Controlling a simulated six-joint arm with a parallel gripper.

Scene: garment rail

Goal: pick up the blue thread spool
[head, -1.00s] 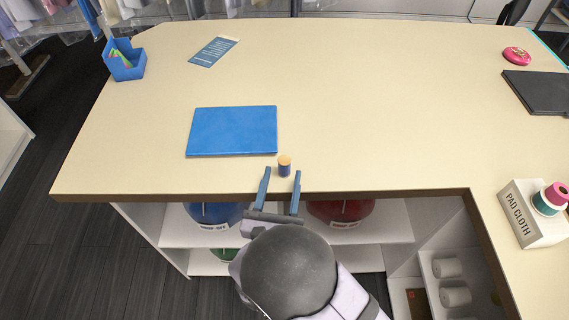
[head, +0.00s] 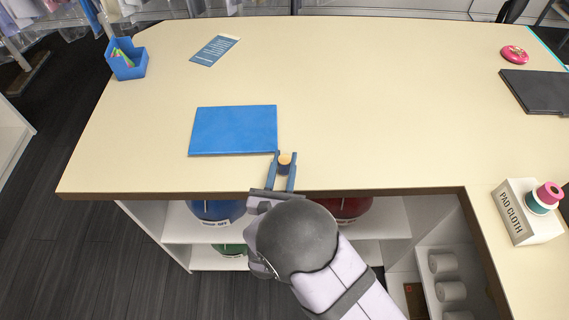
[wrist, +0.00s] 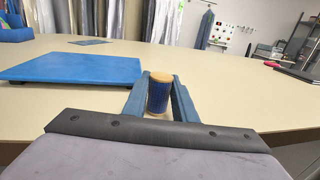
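The blue thread spool (wrist: 158,97) stands upright on the table, with a tan top that also shows in the head view (head: 285,160). My gripper (head: 285,156) reaches over the front edge, with one finger on each side of the spool. In the wrist view the fingers (wrist: 160,84) are apart, and the spool stands between them. A gap shows on at least the right side; I cannot tell whether the left finger touches it. The spool's lower part is partly hidden in the head view.
A flat blue mat (head: 233,131) lies just left of the spool. A blue box (head: 127,66) and a card (head: 214,50) are farther left. A pad cloth box (head: 516,214) with spools is at right. The table's middle is clear.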

